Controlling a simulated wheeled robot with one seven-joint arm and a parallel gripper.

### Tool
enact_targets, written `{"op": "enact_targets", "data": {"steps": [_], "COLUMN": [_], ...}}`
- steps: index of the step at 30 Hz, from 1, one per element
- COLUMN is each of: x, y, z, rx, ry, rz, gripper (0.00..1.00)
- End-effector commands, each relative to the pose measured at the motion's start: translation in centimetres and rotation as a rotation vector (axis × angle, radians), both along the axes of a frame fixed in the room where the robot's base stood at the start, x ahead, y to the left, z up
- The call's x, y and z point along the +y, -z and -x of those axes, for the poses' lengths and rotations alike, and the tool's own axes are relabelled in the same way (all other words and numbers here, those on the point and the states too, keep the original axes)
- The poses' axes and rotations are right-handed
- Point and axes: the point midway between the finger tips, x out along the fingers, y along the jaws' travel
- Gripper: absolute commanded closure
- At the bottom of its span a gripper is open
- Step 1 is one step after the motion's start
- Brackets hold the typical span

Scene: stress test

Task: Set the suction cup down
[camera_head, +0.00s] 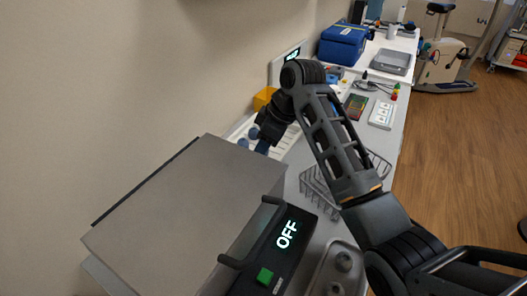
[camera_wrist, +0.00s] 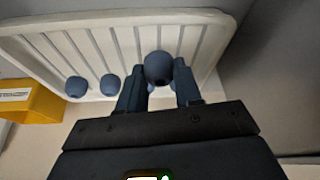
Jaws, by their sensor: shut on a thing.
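In the wrist view my gripper (camera_wrist: 160,75) is shut on a blue-grey round suction cup (camera_wrist: 158,68), which sits between its two fingertips. The held cup is over a white slotted tray (camera_wrist: 205,22); I cannot tell whether it touches the tray. Two similar suction cups (camera_wrist: 110,84) (camera_wrist: 75,87) stand in the tray to the left. In the head view my gripper (camera_head: 270,130) is over the white tray (camera_head: 290,137) by the wall, partly hidden behind the large grey box. Blue rounded cups (camera_head: 253,133) show around it, and which one is held is unclear there.
A yellow bin (camera_wrist: 30,100) stands left of the tray in the wrist view. In the head view a large grey box (camera_head: 185,205) with an OFF display (camera_head: 288,234) fills the near left. A wire rack (camera_head: 315,190) and a blue case (camera_head: 342,45) are also on the bench.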

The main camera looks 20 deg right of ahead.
Motion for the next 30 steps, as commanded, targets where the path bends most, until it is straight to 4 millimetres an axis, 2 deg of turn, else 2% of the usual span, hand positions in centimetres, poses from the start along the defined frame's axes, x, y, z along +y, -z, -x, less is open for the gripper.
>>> {"op": "enact_targets", "data": {"steps": [5, 16, 17, 18, 24, 30], "x": [0.0, 0.0, 0.0, 0.0, 0.0, 0.0], "y": [2.3, 2.8, 2.8, 2.8, 2.7, 2.7], "z": [0.1, 0.1, 0.0, 0.0, 0.1, 0.0], "rx": [0.002, 0.0, -0.001, -0.001, -0.001, -0.001], "ry": [-0.001, -0.001, -0.001, -0.001, -0.001, -0.001], "rz": [-0.001, 0.0, 0.001, 0.001, 0.001, 0.001], "gripper": [0.94, 0.94, 0.64, 0.6, 0.41, 0.4]}}
